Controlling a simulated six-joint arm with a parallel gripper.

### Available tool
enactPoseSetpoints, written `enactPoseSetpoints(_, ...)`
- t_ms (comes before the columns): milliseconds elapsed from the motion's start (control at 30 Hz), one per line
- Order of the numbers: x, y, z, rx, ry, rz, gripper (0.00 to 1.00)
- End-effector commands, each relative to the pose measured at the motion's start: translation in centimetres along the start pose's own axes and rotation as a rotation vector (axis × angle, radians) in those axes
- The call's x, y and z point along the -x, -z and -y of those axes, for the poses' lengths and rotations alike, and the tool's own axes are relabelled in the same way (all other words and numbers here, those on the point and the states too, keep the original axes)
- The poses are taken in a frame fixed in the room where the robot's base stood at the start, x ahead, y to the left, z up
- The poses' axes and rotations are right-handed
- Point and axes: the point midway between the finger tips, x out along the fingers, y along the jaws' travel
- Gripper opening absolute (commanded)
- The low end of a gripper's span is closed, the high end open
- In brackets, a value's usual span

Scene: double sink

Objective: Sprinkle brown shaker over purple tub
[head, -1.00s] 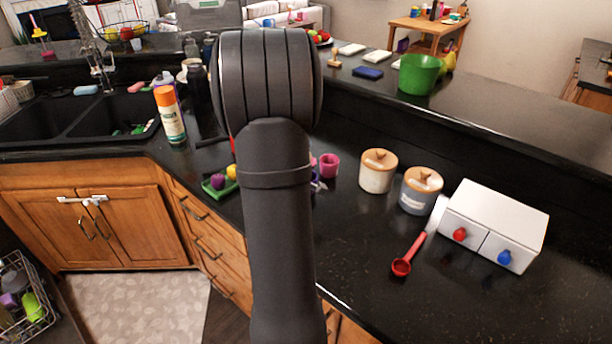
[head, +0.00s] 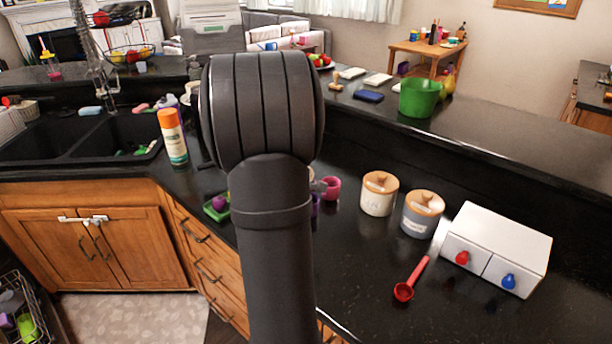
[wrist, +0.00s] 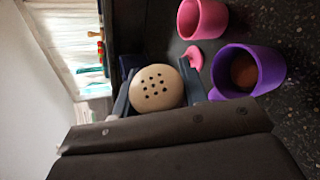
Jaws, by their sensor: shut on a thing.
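In the wrist view, my gripper (wrist: 157,94) is shut on the shaker, whose round cream-tan top (wrist: 154,80) with several dark holes faces the camera. The shaker's brown body is mostly hidden. The purple tub (wrist: 274,68) stands open on the counter just right of the shaker in that view, apart from it, with something brown inside. In the head view only a sliver of the purple tub (head: 316,207) shows beside my arm. My gripper and the shaker are hidden behind my arm there.
A pink tub (wrist: 203,17) stands near the purple tub, with a small pink piece (wrist: 193,56) between. An orange-capped can (head: 173,138) stands left by the sink.

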Motion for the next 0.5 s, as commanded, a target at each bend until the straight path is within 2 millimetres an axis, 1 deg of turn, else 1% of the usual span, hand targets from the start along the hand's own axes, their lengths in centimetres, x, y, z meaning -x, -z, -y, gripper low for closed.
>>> enactPoseSetpoints(500, 0.8, -1.1, -1.4, 0.254, 0.105, 0.068, 0.16)
